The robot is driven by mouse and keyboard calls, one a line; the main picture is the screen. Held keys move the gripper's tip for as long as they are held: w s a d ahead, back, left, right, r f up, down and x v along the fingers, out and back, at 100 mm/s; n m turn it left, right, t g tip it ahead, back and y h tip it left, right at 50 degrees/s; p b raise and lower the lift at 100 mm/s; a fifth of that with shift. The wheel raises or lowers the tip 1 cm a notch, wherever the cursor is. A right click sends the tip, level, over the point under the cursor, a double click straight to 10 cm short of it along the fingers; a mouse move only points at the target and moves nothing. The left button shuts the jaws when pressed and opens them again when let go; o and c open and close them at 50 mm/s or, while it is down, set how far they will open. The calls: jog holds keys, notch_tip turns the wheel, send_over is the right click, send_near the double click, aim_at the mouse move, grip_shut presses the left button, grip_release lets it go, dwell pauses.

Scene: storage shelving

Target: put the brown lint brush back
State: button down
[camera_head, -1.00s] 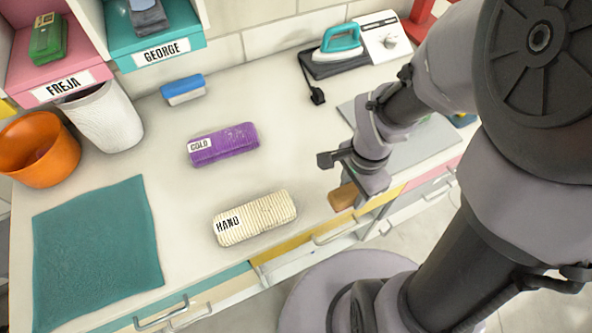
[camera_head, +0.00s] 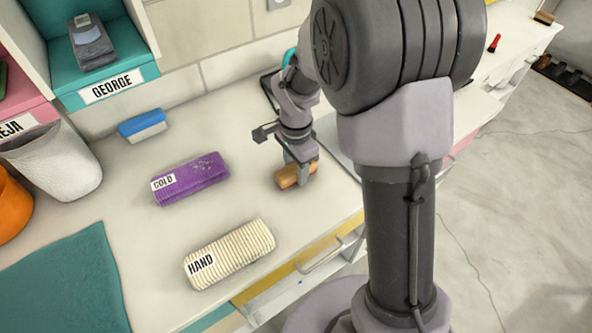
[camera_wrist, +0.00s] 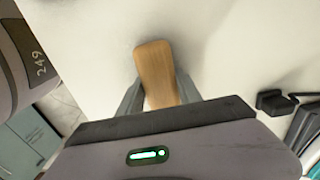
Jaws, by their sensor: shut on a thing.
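The brown lint brush (camera_head: 290,178) is in my gripper (camera_head: 299,170), low over the right part of the white counter in the head view. In the wrist view the brush's wooden body (camera_wrist: 156,70) shows between my gripper's two fingers (camera_wrist: 157,100), with the white counter beyond it. My gripper is shut on the brush. The fingers and wrist hide part of the brush, and I cannot tell whether it touches the counter.
A purple roll labelled COLD (camera_head: 195,178) and a cream roll labelled HAND (camera_head: 232,252) lie left of my gripper. A blue-and-white brush (camera_head: 143,125) lies farther back. A teal cubby labelled GEORGE (camera_head: 125,85) holds a grey device (camera_head: 91,45). A white bin (camera_head: 60,165) stands at left.

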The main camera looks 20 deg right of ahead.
jog(key=shift+f, duration=0.15)
jog(key=c, duration=0.8)
grip_release()
